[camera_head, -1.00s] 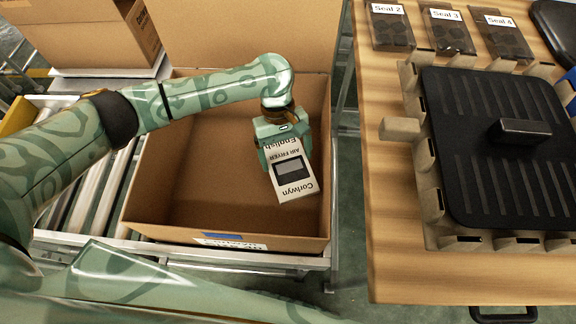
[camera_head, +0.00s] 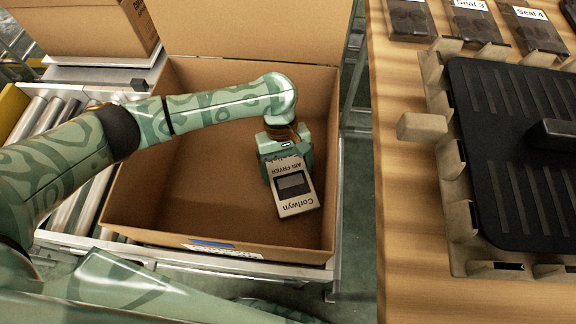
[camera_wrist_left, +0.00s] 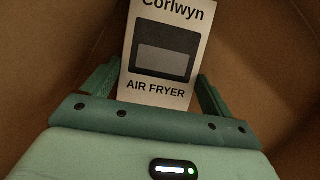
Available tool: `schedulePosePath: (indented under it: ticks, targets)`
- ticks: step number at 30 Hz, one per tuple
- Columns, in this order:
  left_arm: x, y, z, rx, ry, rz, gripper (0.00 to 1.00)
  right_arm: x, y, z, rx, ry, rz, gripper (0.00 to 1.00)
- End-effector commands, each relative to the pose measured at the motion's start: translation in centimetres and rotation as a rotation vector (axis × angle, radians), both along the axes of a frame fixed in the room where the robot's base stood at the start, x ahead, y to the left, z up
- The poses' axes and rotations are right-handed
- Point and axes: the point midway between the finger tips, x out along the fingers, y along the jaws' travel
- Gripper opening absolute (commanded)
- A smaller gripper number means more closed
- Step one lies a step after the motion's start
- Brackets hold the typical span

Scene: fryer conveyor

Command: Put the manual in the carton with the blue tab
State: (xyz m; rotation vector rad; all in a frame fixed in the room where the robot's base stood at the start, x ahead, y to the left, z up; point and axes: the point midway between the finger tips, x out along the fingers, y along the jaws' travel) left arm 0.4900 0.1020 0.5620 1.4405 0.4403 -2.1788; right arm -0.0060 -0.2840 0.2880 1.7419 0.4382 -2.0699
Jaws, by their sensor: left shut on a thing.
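The manual (camera_head: 294,187) is a pale booklet with "Corlwyn AIR FRYER" print and a dark picture. My left gripper (camera_head: 287,160) is shut on one end of it. In the left wrist view the manual (camera_wrist_left: 166,52) stands out between the two fingers of the left gripper (camera_wrist_left: 157,88). The open brown carton (camera_head: 150,205) has a blue tab (camera_head: 213,243) on its near edge, beside a white label. The gripper and manual are over the carton's inside, toward its right side; their height above its floor is hard to tell. My right gripper is not in view.
A wooden table (camera_head: 400,200) stands at the right with a black ribbed plate (camera_head: 520,150) in a cardboard-coloured tray and several dark sealed packs (camera_head: 478,22) behind. Another carton (camera_head: 85,28) stands at the back left. Conveyor rollers (camera_head: 70,210) lie left of the open carton.

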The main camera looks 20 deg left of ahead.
Motion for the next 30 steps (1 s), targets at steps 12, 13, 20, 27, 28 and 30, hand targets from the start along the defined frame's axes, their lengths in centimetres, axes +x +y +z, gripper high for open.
schedulePosePath:
  ticks: [12,13,20,27,28,30]
  targets:
    - [0.0,0.0,-0.1,0.000,0.000,-0.001,1.00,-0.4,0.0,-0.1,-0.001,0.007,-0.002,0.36]
    - [0.0,0.0,0.1,0.000,0.000,0.000,1.00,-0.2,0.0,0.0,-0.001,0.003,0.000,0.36]
    - [1.0,0.6,3.3,0.001,-0.007,0.002,1.00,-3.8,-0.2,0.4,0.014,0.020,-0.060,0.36]
    - [2.9,1.9,8.9,0.002,-0.007,0.001,1.00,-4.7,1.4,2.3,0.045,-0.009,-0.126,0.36]
    - [3.1,2.0,9.4,0.001,-0.007,0.001,1.00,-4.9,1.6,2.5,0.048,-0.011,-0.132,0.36]
    - [3.4,2.2,10.2,0.000,-0.005,0.001,1.00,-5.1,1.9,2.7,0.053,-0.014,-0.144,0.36]
